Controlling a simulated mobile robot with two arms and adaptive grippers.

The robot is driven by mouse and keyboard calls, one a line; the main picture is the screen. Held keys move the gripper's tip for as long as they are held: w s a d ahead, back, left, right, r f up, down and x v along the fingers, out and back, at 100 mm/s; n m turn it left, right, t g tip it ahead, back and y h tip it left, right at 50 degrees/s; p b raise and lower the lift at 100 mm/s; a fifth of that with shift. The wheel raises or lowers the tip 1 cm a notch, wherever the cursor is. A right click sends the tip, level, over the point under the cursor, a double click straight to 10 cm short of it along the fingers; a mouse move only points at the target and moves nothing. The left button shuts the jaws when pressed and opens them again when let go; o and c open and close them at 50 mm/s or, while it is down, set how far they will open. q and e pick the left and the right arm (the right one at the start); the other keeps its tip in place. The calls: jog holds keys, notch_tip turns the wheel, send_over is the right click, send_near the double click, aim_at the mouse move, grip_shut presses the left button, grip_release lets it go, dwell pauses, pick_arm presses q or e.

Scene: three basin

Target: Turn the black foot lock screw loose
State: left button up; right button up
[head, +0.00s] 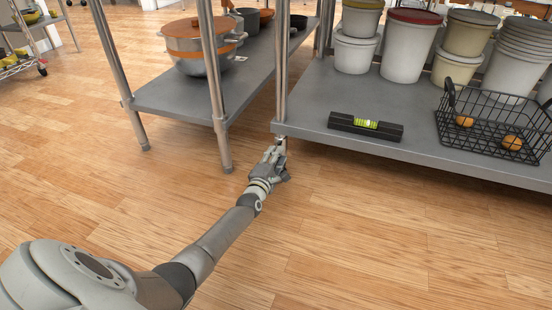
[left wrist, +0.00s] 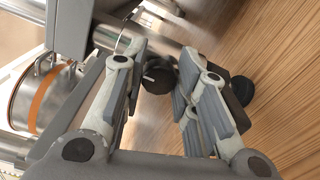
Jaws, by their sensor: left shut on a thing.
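My left gripper (head: 277,148) is low down at the front left leg of the right-hand shelf, just under the shelf's front corner. In the left wrist view the gripper (left wrist: 163,68) has its fingers on either side of a small black round piece, which looks like the black foot lock screw (left wrist: 156,79). The fingers are shut on it. The screw lies close to the metal leg. In the head view the gripper hides the screw and the leg's foot. My right gripper is not in view.
Another shelf (head: 180,97) with pots stands left. The wood floor in front is clear.

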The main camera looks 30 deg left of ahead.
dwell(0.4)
pick_arm(q)
jog(key=o, duration=1)
jog(key=shift+o, duration=0.2)
